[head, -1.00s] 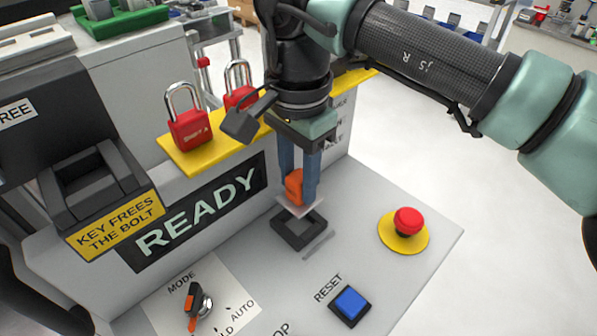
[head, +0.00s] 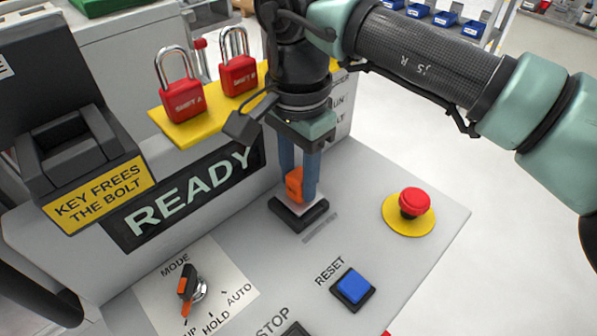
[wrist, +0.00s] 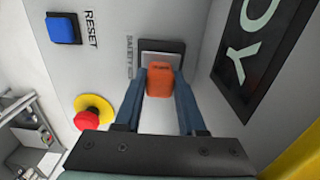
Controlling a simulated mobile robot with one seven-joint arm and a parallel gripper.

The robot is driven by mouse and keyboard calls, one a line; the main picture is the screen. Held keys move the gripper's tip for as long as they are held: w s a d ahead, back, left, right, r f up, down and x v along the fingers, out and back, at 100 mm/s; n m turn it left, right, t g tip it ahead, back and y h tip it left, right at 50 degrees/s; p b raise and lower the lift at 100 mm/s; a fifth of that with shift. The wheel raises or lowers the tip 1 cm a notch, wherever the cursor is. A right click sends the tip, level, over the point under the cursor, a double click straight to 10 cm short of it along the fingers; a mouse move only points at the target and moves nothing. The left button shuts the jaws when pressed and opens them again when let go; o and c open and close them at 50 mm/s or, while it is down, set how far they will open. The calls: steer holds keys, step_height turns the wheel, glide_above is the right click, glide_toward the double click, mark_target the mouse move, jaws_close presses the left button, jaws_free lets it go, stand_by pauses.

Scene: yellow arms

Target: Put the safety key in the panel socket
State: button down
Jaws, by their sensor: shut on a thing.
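The safety key (head: 294,182) has an orange grip and a pale flat plate below it. My gripper (head: 298,190) is shut on the orange grip, fingers pointing down. The black square panel socket (head: 291,222) lies directly under the key, and the pale plate appears at or within its frame. In the wrist view the orange key (wrist: 160,80) sits between the two blue fingers, and the plate overlaps the dark socket (wrist: 178,47). The fingers and key hide part of the opening, so I cannot tell how deep the plate is.
A red emergency button (head: 414,202) on a yellow disc and a blue reset button (head: 353,285) are to the right. A mode switch (head: 190,288) is at front left. A yellow shelf (head: 178,137) with two red padlocks (head: 183,100) stands behind, above the READY display (head: 190,200).

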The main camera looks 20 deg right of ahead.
steer(key=shift+c, duration=2.1)
jaws_free()
steer(key=shift+r, duration=0.1)
step_height(320, 180, up, 13)
